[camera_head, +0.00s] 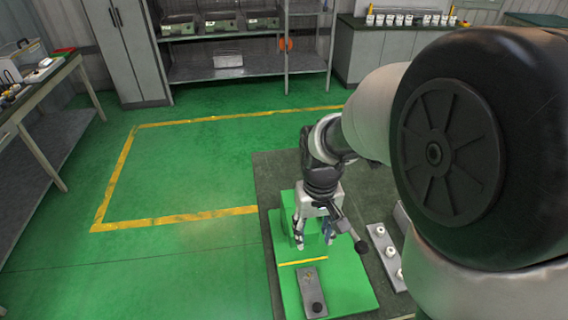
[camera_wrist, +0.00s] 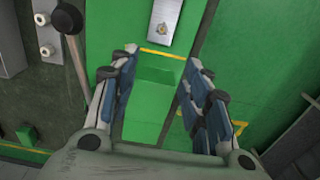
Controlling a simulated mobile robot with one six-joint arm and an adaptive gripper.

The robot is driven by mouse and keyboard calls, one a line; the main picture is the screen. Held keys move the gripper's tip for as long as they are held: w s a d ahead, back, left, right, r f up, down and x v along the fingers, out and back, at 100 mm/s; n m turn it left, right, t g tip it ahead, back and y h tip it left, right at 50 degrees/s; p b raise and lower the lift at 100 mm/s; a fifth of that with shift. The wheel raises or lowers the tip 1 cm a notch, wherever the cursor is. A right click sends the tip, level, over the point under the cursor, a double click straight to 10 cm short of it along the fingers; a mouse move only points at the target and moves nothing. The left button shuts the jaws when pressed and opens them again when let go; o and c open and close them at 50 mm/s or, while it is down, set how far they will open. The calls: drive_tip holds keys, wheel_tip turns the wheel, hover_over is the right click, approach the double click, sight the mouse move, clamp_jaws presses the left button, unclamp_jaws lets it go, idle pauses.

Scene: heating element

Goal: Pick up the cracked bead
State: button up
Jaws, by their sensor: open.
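My gripper (camera_head: 314,243) is open and empty above a green board (camera_head: 288,291). In the wrist view its two fingers (camera_wrist: 161,58) stand apart on either side of a raised green block (camera_wrist: 150,112). A grey plate (camera_head: 308,289) with a small pale piece (camera_head: 309,275) and a black knob lies on the board, beyond the fingertips in the wrist view (camera_wrist: 170,12). White round beads (camera_head: 388,252) sit in a row on a grey strip to the right of the board. No crack shows on any bead at this size, so I cannot tell which is cracked.
A rod with a dark ball end (camera_head: 360,247) stands out beside my gripper, between the board and the bead strip. It shows at the upper left in the wrist view (camera_wrist: 73,50). A yellow line (camera_head: 302,262) crosses the board. Shelves and cabinets stand far back.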

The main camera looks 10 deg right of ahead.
drive_tip(key=b, duration=0.5)
hover_over(308, 271)
wheel_tip(308, 271, down, 12)
drive_tip(key=shift+w+f, duration=0.15)
drive_tip(key=shift+f, duration=0.05)
drive_tip(key=f+b, duration=0.2)
drive_tip(key=f, duration=0.3)
drive_tip(key=shift+s+f, duration=0.15)
drive_tip(key=shift+s, duration=0.05)
drive_tip(key=shift+c, duration=0.5)
drive_tip(key=c, duration=0.8)
